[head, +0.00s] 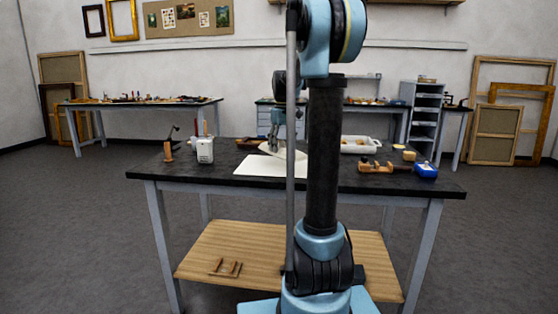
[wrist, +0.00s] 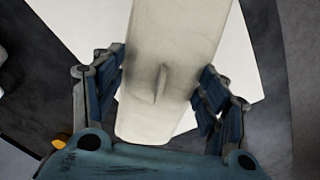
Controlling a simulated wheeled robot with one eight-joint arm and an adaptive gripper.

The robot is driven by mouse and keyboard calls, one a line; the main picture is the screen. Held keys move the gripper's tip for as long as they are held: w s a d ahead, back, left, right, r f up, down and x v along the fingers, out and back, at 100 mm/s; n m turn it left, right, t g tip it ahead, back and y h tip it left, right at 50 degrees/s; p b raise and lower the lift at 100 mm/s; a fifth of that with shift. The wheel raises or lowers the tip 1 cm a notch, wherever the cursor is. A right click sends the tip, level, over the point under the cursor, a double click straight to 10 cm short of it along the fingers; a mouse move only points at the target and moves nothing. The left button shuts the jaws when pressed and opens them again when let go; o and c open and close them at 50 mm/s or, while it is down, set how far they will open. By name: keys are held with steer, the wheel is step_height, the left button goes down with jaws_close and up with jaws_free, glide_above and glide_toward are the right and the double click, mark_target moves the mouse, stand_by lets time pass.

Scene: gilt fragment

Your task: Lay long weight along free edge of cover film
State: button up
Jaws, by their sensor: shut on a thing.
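My gripper (wrist: 160,86) has its two blue fingers on either side of a long, pale, tapering piece (wrist: 178,30) with a small raised ridge in its middle. The fingers are closed on it. I cannot tell for sure whether this piece is the long weight. In the head view my gripper (head: 276,146) is over the dark table, and the pale piece (head: 290,153) shows beside it above a white sheet (head: 258,168). The sheet also shows in the wrist view (wrist: 246,62), beneath the piece. I cannot make out a separate cover film or its free edge. My arm hides part of the table.
A white container (head: 205,150) and a small brown stand (head: 168,152) are on the left of the table (head: 215,178). A white tray (head: 358,146), wooden tools (head: 385,167) and a blue object (head: 427,171) are on the right. The front left of the tabletop is clear.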

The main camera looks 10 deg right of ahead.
mark_target(282, 156)
steer(key=shift+f, duration=2.5)
steer(key=o, duration=1.4)
steer(key=shift+c, duration=0.2)
step_height(282, 156, up, 12)
steer(key=shift+r, duration=0.1)
